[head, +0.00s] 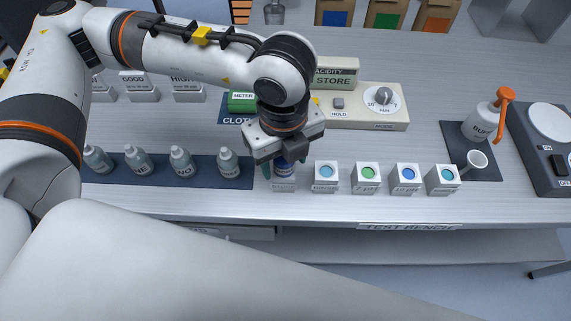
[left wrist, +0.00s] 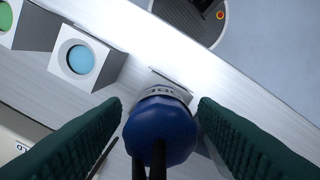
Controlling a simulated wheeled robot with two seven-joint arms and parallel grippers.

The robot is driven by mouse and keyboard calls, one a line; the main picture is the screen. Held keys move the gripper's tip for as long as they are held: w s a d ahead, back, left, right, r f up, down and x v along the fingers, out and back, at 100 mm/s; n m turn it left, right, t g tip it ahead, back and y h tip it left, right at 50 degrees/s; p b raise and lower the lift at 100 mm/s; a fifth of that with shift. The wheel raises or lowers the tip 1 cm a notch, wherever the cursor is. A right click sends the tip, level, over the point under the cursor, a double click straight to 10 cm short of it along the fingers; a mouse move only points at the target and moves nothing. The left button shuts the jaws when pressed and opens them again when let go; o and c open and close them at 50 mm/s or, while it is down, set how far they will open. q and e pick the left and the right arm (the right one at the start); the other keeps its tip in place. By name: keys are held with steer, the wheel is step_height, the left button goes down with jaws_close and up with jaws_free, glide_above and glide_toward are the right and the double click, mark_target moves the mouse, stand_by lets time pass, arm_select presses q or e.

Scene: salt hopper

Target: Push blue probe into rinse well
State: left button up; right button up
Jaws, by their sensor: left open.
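The blue probe (head: 284,168) stands upright at a white block (head: 284,186) near the bench's front edge, below my left gripper. In the left wrist view the probe's rounded blue top (left wrist: 160,130) and a grey lettered band below it show between the fingers. My left gripper (head: 283,172) is open, its two green fingers (left wrist: 162,112) on either side of the probe with gaps visible. The block's label is too small to read, so I cannot tell which well is the rinse well. How deep the probe sits is hidden. My right gripper is out of view.
Several white blocks with coloured round tops (head: 368,173) stand in a row to the right. Several bottles (head: 181,161) stand on a dark mat to the left.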

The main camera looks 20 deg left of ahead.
arm_select(q)
jaws_close()
steer(key=shift+r, duration=0.1)
stand_by(0.4)
steer(key=shift+r+p, duration=1.9)
steer(key=shift+r, duration=2.05)
